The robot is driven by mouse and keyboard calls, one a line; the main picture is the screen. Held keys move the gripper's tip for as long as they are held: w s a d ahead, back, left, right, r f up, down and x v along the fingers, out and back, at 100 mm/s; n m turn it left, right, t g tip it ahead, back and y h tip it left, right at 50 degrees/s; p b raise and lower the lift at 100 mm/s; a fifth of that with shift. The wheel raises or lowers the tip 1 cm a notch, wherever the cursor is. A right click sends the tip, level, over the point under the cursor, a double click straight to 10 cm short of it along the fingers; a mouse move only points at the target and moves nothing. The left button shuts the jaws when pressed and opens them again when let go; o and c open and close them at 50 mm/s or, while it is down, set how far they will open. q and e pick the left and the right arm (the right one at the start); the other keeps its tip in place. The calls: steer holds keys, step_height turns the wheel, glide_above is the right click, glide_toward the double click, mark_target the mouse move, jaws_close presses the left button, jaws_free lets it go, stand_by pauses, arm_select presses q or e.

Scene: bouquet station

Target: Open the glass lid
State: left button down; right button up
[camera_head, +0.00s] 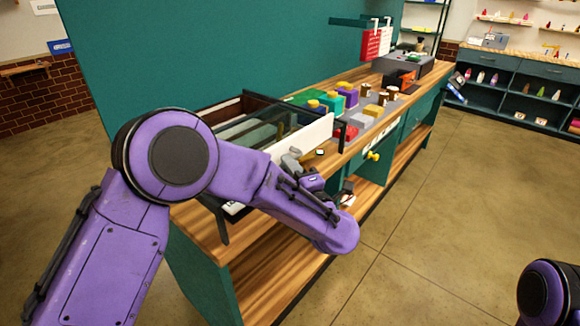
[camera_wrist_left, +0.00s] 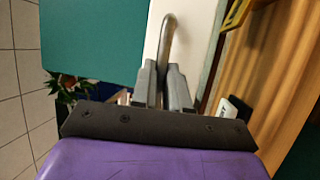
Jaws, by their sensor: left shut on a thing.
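The glass lid (camera_head: 262,128), a clear pane in a dark frame, is on the case at the near end of the wooden counter. A white panel (camera_head: 308,136) runs along the case's front. My left gripper (camera_head: 291,160) is at this front side, partly hidden by my purple arm. In the left wrist view its two grey fingers (camera_wrist_left: 163,88) are closed around a curved metal handle (camera_wrist_left: 168,35) that stands in front of the white panel. I cannot tell clearly how far the lid is raised. My right gripper is out of view.
Coloured blocks and small jars (camera_head: 366,90) stand on the counter (camera_head: 408,97) beyond the case. A teal wall panel (camera_head: 200,50) rises behind. The floor (camera_head: 450,190) to the right is clear.

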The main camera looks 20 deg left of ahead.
arm_select(q)
steer(key=c, duration=1.1)
jaws_free()
steer(key=b+v, duration=0.3)
steer(key=v, duration=0.7)
steer(key=shift+s+d, duration=0.15)
steer(key=shift+d, duration=0.05)
steer(key=shift+d, duration=0.1)
